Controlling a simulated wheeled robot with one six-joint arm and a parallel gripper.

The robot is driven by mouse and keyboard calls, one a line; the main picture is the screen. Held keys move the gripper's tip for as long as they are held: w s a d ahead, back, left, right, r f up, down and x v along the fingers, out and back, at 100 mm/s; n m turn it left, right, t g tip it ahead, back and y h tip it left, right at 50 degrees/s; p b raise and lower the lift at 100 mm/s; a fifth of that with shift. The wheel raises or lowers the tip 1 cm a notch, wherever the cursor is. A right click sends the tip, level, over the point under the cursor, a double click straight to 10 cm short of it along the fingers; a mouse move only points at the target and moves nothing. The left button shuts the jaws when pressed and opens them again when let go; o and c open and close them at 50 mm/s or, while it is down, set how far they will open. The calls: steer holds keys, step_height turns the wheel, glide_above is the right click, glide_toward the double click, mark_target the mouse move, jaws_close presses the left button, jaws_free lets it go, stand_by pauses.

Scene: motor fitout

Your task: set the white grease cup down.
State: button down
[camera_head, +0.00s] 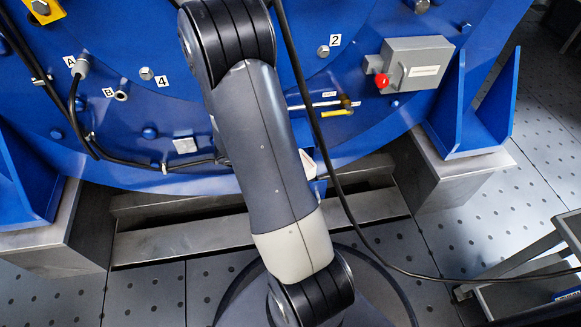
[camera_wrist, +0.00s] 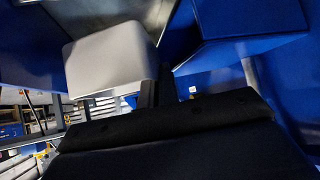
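In the head view my arm hides my gripper. A small white piece (camera_head: 307,164) shows at the arm's right edge, mostly hidden.
The big blue motor housing (camera_head: 130,35) fills the back, with a grey box with a red knob (camera_head: 418,64) on it. Black cables cross it. Steel foot blocks (camera_head: 450,175) stand at its sides. A cart (camera_head: 535,270) stands at the right. Perforated floor (camera_head: 430,235) shows in front.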

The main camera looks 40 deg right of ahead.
step_height(320, 180, down, 4)
steer(key=shift+r+b, duration=0.1)
steer(key=shift+b, duration=1)
steer(key=c, duration=2)
jaws_free()
steer(key=shift+o, duration=0.2)
